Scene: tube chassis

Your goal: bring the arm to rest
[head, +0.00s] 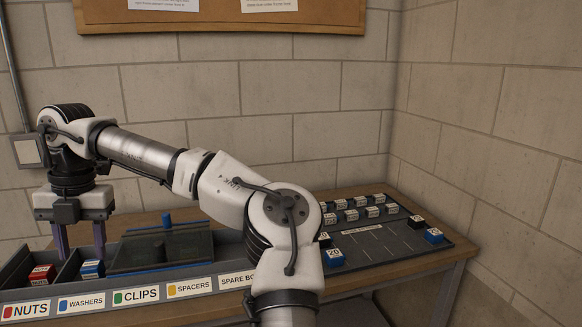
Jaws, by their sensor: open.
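My arm reaches from the lower middle to the left in the head view. My gripper (81,248) points down with its two fingers apart, over the labelled bin row (140,298). The fingertips are close to the bin wall between the nuts and washers compartments; I cannot tell if they touch it. A red labelled box (41,273) lies in the nuts compartment, and a blue labelled box (92,268) lies in the washers compartment.
A dark panel with a blue knob (167,221) lies over the middle bins. At right, a dark tray (385,254) holds several white, black and blue numbered blocks. My forearm hides part of the bench (452,268). Walls stand behind and to the right.

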